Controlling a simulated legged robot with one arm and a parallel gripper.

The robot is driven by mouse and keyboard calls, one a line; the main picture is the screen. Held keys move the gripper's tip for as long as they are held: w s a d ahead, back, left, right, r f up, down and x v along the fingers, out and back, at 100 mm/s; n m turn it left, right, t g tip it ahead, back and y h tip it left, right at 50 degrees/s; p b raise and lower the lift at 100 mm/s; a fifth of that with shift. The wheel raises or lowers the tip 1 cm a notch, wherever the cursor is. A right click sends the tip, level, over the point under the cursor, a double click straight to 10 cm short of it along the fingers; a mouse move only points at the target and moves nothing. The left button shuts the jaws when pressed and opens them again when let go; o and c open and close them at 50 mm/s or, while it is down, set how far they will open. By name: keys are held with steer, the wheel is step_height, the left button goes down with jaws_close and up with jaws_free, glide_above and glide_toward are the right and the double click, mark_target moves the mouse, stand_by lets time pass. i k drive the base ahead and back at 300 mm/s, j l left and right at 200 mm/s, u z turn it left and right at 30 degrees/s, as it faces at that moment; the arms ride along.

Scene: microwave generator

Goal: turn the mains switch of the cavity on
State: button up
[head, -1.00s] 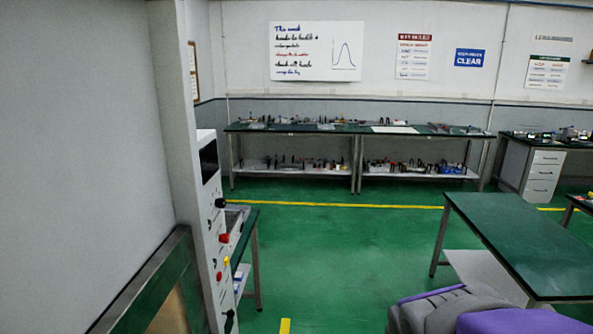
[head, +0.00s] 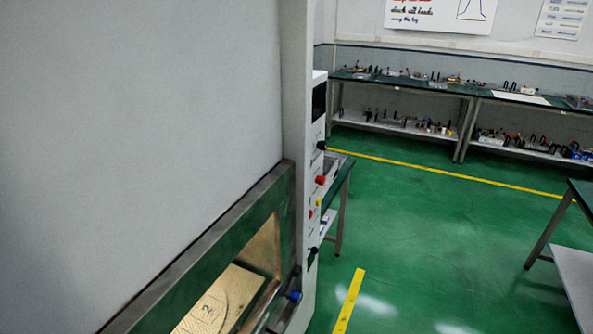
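The microwave cavity (head: 215,262) is at the lower left in the head view, seen at a steep angle. The panel carries a dark display (head: 319,101), a black knob (head: 321,145), a red knob (head: 320,180), small yellow and red parts, and a lower black knob (head: 312,251). A blue knob (head: 293,295) sits low beside the opening. I cannot tell which is the mains switch, nor its position. My gripper is out of view.
A large grey wall or housing face (head: 140,130) fills the left. Long green workbenches (head: 440,88) with tools stand at the back. A green table (head: 580,195) is at the right edge. The green floor (head: 430,230) between them is clear, with yellow lines.

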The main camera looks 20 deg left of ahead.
mark_target(320, 180)
steer(key=u, duration=1.1)
steer(key=i+l+u, duration=0.15)
steer(key=l, duration=0.25)
steer(key=l+u, duration=0.1)
steer(key=l, duration=0.25)
steer(key=i+z, duration=0.85)
